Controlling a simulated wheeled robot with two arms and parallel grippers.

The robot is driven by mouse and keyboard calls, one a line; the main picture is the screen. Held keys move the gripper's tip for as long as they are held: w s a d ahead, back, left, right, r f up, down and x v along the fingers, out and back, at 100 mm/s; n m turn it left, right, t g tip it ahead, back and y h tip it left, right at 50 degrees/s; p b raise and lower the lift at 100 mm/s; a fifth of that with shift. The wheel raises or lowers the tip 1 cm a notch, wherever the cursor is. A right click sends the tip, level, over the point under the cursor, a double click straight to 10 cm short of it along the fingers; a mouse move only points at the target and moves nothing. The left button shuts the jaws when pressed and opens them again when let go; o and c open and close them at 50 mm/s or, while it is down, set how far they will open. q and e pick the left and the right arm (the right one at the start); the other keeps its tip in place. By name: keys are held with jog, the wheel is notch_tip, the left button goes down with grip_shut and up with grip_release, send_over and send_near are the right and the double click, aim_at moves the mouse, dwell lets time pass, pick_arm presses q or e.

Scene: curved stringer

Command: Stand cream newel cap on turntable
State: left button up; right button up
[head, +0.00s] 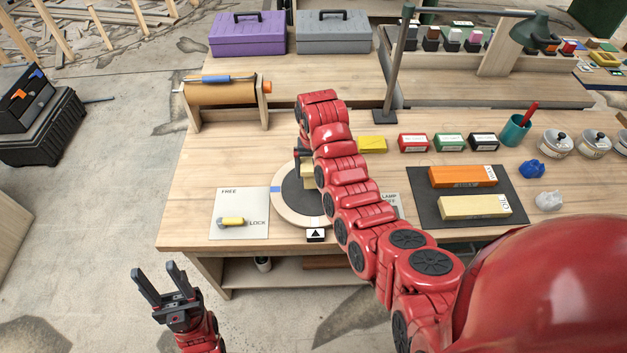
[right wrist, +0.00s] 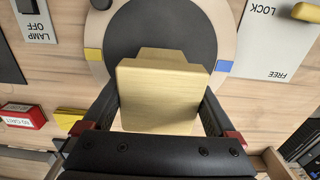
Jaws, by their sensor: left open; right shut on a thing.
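The cream newel cap (right wrist: 158,95) is a pale yellow block with a square face, held between the fingers of my right gripper (right wrist: 160,110). In the head view the cap (head: 307,170) shows only in part beside my right arm, over the turntable. The turntable (head: 284,209) has a dark disc in a wooden ring; blue and yellow marks show on the ring in the right wrist view (right wrist: 92,55). I cannot tell whether the cap touches the disc. My left gripper (head: 156,270) is open and empty, off the bench's front edge.
A FREE/LOCK plate (head: 240,203) with a yellow-handled lever (head: 232,221) lies left of the turntable. A LAMP OFF plate (right wrist: 31,18) lies on its other side. A paper roll (head: 222,92) stands behind; a dark mat (head: 470,215) with two sharpening blocks lies right.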

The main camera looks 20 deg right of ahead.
jog(key=shift+w+r, duration=0.1)
jog(key=shift+w, duration=0.05)
notch_tip(320, 180, down, 2)
jog(key=shift+f+p, duration=0.1)
jog(key=shift+p, duration=0.8)
jog(key=shift+f, duration=0.65)
jog(key=shift+f, duration=0.1)
jog(key=o, duration=1.2)
